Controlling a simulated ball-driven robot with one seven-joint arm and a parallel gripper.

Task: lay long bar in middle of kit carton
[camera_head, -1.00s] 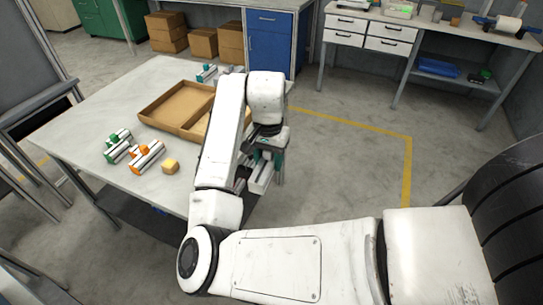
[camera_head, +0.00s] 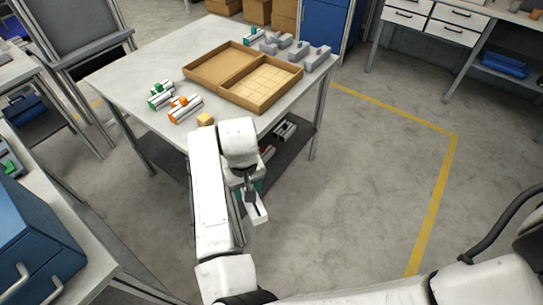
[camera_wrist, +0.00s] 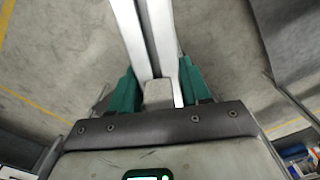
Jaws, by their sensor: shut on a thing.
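The kit carton (camera_head: 188,74) is an open, shallow cardboard box on the table. A divider splits it into a bare left compartment and a right one with a pale grid floor. My gripper (camera_wrist: 158,88) has teal fingers and is shut on the long bar (camera_wrist: 136,30), a pale bar with a dark lengthwise groove that runs out of the top of the wrist view. In the head view my gripper (camera_head: 252,192) hangs over the floor, in front of the table's near edge and apart from the carton.
A blue cabinet (camera_head: 35,240) is at lower left. The floor at right is clear.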

